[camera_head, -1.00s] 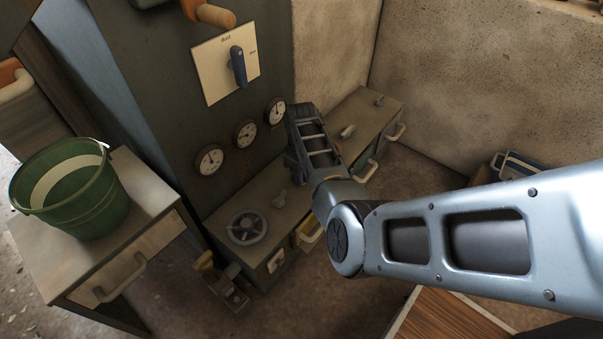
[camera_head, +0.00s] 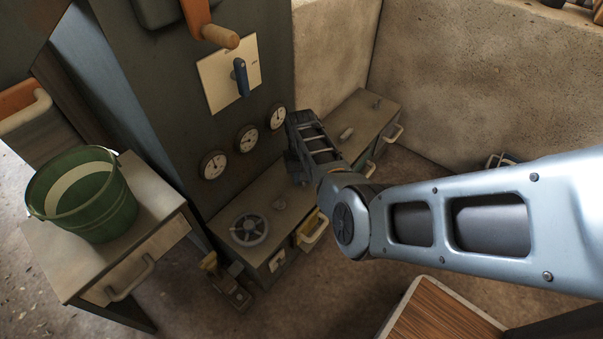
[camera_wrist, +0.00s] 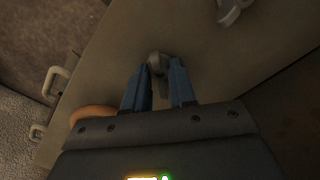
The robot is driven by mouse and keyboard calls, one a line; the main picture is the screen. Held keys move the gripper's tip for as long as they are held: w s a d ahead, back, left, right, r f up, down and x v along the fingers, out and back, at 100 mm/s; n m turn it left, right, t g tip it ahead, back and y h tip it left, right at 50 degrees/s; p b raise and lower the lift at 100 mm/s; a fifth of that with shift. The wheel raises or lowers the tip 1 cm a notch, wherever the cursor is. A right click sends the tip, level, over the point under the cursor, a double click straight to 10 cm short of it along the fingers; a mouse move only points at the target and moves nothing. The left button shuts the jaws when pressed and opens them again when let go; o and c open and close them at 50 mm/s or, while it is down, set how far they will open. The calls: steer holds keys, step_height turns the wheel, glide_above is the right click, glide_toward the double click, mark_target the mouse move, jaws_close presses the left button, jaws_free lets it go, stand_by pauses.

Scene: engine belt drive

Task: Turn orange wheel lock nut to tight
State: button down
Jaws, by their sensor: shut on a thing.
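A grey lock nut (camera_wrist: 157,62) shows at the fingertips of my gripper (camera_wrist: 160,84) in the wrist view, above the bench top. The two dark blue fingers are close on either side of it, shut on it. Part of an orange rounded rim (camera_wrist: 92,114), likely the orange wheel, shows at the left, mostly hidden by the gripper body. In the head view my gripper reaches down to the bench below the gauges, and its fingertips, the held nut and the orange wheel are hidden.
Gauges (camera_head: 247,139) and a blue switch (camera_head: 240,77) are on the dark cabinet behind. A green bucket (camera_head: 82,194) stands on a side cabinet at the left.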

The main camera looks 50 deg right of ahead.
steer(key=m+p, duration=0.1)
steer(key=m, duration=0.4)
steer(key=shift+s+m, duration=0.1)
steer(key=shift+m, duration=0.2)
steer(key=shift+m+p, duration=0.3)
steer(key=shift+m, duration=1.9)
steer(key=c, duration=0.9)
jaws_free()
steer(key=shift+c, duration=0.2)
step_height(320, 180, up, 8)
steer(key=p, duration=0.4)
steer(key=shift+f, duration=0.15)
